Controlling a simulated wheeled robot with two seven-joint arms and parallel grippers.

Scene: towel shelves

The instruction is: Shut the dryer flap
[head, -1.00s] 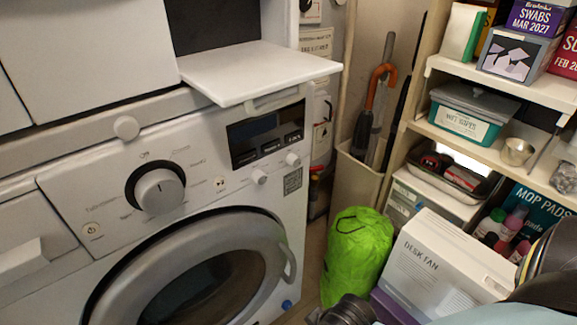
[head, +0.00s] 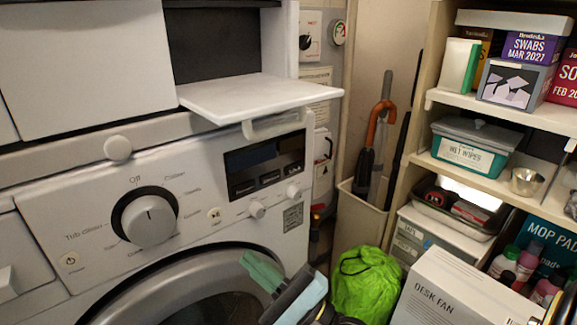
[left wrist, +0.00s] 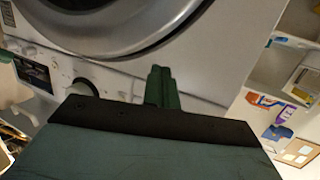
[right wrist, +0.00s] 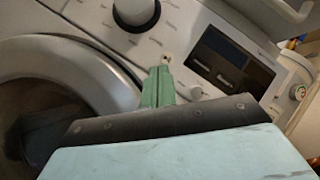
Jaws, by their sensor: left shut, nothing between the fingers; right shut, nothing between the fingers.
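The dryer flap (head: 260,97) is a white panel standing open in the head view, lying about level below a dark opening (head: 212,42). A pale handle (head: 275,125) hangs under its front edge. My right gripper (head: 260,270) is shut and empty, in front of the washer's round door, below and apart from the flap. Its green fingers also show in the right wrist view (right wrist: 158,87), over the washer's control panel. My left gripper (left wrist: 161,87) shows only in the left wrist view, shut and empty, near the washer's front.
The washer (head: 85,230), with a dial (head: 150,220), stands under the flap. A green bag (head: 365,285) and a desk fan box (head: 455,290) stand at the lower right. Shelves (head: 500,107) with boxes fill the right side. A bin (head: 360,215) holds an umbrella.

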